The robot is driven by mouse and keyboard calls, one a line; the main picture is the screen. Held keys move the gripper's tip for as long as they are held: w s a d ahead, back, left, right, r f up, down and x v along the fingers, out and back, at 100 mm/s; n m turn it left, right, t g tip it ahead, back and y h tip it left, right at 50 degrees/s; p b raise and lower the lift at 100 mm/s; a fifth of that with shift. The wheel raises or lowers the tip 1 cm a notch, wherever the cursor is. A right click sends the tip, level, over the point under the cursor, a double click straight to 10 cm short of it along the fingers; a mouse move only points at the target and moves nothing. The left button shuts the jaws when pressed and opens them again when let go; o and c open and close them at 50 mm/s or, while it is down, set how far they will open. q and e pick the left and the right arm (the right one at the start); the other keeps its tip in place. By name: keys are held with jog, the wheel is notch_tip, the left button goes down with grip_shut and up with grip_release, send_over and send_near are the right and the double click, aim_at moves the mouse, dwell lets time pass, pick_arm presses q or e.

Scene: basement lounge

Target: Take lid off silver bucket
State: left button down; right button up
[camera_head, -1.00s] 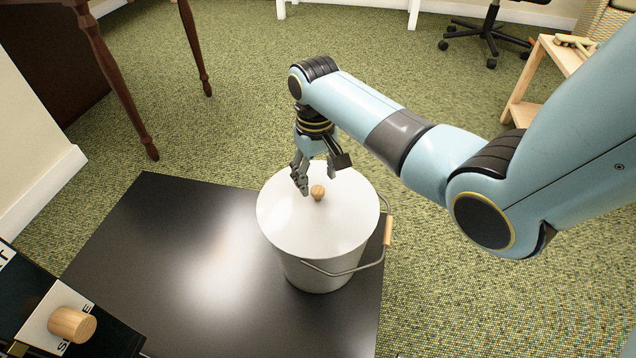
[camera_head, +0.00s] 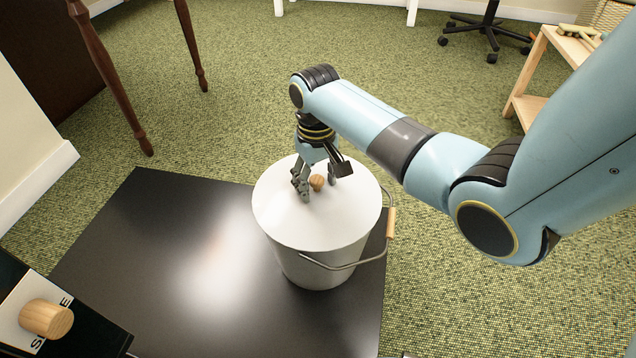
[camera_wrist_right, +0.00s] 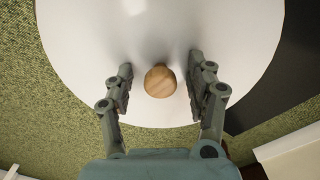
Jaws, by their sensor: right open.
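The silver bucket (camera_head: 312,268) stands upright on a black mat, with its white lid (camera_head: 300,225) on top. A round wooden knob (camera_head: 317,183) sits in the middle of the lid. My right gripper (camera_head: 318,186) is open just over the lid, with its fingers on either side of the knob. In the right wrist view the knob (camera_wrist_right: 160,81) lies between the two open fingers (camera_wrist_right: 160,85), with a gap on each side. The bucket's wire handle with a wooden grip (camera_head: 391,223) hangs down on the right side. My left gripper is not in view.
The black mat (camera_head: 170,260) has free room left of the bucket. A dark box with a wooden knob (camera_head: 46,319) is at the lower left. Wooden table legs (camera_head: 110,80) stand at the upper left, and a light wooden shelf (camera_head: 530,75) at the upper right.

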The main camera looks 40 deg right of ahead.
grip_shut()
jog(key=shift+r, duration=0.15)
dwell(0.4)
